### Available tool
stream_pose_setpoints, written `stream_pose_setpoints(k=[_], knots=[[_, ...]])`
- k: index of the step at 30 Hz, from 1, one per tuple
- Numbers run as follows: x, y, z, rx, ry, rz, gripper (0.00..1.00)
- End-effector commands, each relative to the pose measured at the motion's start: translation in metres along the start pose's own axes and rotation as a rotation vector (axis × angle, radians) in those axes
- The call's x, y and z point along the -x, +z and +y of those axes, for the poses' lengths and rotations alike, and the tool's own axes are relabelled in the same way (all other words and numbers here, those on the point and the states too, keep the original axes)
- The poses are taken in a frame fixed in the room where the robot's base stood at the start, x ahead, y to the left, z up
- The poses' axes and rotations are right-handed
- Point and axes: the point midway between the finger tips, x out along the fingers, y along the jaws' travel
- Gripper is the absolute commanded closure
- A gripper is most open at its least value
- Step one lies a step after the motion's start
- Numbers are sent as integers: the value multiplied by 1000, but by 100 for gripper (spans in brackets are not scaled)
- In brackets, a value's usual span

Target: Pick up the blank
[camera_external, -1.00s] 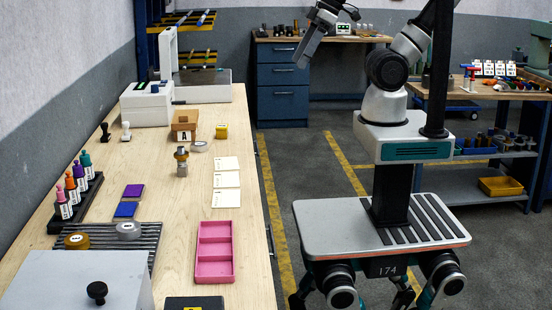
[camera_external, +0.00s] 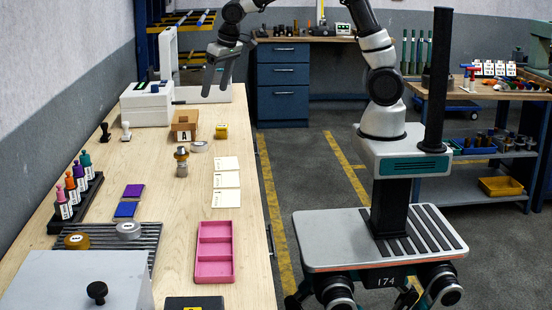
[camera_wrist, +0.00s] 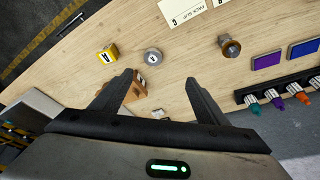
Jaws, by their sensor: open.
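No thing is clearly marked as the blank. Another grey disc (camera_external: 128,229) and a gold disc (camera_external: 77,240) sit on a ribbed dark rack. A brass-and-steel upright piece (camera_external: 181,160) stands in front of the box; it shows in the wrist view (camera_wrist: 231,46). My gripper (camera_external: 217,88) is open, empty and above the bench's far part; its fingers (camera_wrist: 158,82) partly hide the box.
A yellow block (camera_external: 221,131) is right of the box. White paper slips (camera_external: 227,180) and a pink tray (camera_external: 202,255) lie on the right side. Colored-top bottles (camera_external: 70,186) stand in a black rack at left. A white machine (camera_external: 147,104) stands at back left.

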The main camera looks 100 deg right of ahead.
Motion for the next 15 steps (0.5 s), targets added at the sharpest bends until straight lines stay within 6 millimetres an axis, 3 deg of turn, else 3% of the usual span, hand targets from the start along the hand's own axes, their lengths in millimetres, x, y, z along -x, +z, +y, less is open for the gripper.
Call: stream_pose_setpoints(k=[1,3,11,15], knots=[[-22,-8,6,-27,12,-12,32],[-40,-16,10,-54,22,-17,32],[-76,-23,16,-81,31,-25,32],[-107,-21,17,-79,32,-27,32]])
